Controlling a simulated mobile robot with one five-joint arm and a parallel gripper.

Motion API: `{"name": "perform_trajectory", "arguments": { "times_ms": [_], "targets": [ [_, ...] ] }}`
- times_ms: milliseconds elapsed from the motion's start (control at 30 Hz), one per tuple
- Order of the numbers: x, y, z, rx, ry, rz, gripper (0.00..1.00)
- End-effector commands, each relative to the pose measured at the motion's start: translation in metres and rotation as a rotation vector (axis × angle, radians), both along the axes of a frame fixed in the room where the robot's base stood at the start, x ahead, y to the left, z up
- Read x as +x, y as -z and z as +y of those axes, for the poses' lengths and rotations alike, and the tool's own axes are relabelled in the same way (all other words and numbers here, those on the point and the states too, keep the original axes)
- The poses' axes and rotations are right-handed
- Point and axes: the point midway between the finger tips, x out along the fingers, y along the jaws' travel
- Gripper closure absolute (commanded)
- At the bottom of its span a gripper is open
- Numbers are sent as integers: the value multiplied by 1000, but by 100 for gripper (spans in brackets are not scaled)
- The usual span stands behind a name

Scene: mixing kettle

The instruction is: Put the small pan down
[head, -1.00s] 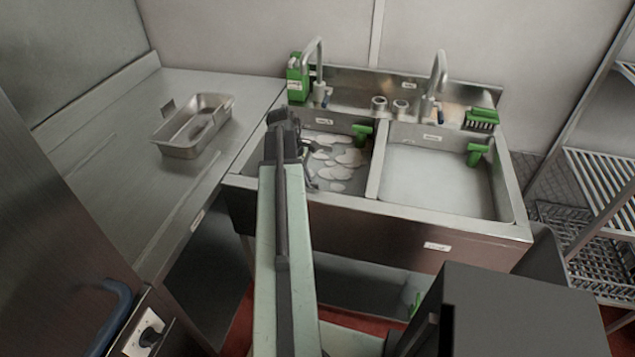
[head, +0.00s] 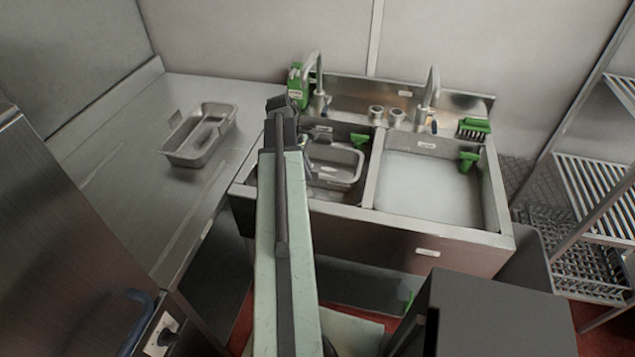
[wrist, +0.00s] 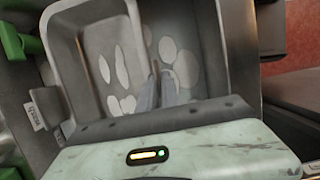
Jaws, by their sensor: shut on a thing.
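The small pan (head: 340,165) is a grey metal pan in the left sink basin (head: 325,190). It is partly hidden by my arm in the head view. In the wrist view the pan (wrist: 97,35) fills the upper left, with pale white patches showing within its rim. My gripper (wrist: 165,88) is shut on the pan's near right rim. In the head view my gripper (head: 305,148) is over the left basin, mostly behind my arm. I cannot tell whether the pan touches the basin floor.
Another metal pan (head: 200,135) stands on the left counter (head: 120,150). Two taps, a green bottle (head: 296,88) and a green brush (head: 474,128) line the sink's back. Wire shelves (head: 590,190) stand at right.

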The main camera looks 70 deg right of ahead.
Motion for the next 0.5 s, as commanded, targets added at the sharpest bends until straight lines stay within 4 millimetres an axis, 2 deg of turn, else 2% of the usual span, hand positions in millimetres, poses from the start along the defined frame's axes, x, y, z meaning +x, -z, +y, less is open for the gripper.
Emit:
{"name": "perform_trajectory", "arguments": {
  "times_ms": [33,200,500],
  "targets": [
    [0,-12,0,-1,0,1,100],
    [0,-28,0,-1,0,1,100],
    [0,-27,0,-1,0,1,100]
  ]
}}
